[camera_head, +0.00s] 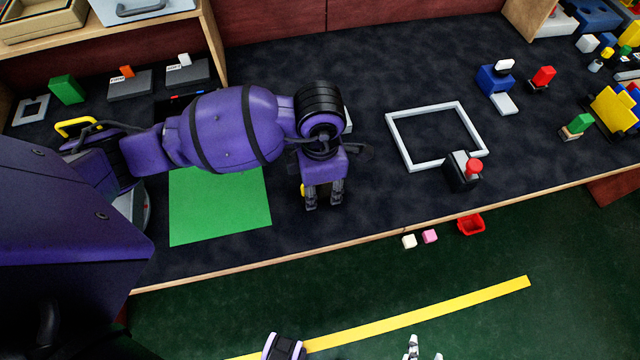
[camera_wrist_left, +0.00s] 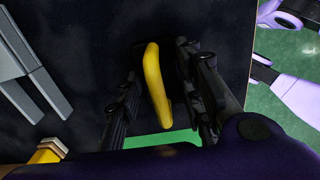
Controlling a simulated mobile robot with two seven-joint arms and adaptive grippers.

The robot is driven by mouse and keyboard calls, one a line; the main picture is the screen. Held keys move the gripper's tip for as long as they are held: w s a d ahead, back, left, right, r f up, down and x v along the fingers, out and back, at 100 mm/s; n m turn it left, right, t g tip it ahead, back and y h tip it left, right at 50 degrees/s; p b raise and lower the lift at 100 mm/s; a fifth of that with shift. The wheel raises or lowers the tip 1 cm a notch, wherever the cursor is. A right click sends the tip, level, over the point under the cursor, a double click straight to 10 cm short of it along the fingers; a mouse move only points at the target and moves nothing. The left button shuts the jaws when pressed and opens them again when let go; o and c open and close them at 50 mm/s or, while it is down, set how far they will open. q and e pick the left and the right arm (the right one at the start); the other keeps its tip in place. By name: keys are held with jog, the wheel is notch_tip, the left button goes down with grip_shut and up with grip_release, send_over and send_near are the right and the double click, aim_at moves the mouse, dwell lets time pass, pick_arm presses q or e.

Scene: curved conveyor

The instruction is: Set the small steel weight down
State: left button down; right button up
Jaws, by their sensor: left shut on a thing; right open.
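My left gripper (camera_head: 323,203) points down over the dark table, just right of the green mat (camera_head: 220,210). In the left wrist view its dark fingers (camera_wrist_left: 163,100) are on either side of a long, slightly bent yellow thing (camera_wrist_left: 156,82), which it is shut on. A bit of yellow (camera_head: 302,190) shows beside the fingers in the head view. I cannot pick out a steel weight for certain; the arm and fingers hide part of this area. My right gripper (camera_head: 425,350) is at the bottom edge, partly cut off, open and empty.
A grey square frame (camera_head: 402,153) lies right of my left gripper, with a black block with a red knob (camera_head: 462,172) at its corner. The table's front edge is close. Grey pieces (camera_wrist_left: 30,75) lie nearby.

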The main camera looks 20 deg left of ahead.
pick_arm(q)
jog(key=shift+f, duration=0.1)
jog(key=c, duration=1.2)
grip_release()
notch_tip(320, 180, up, 12)
jog(key=shift+r+p, duration=0.15)
jog(key=shift+p, duration=0.2)
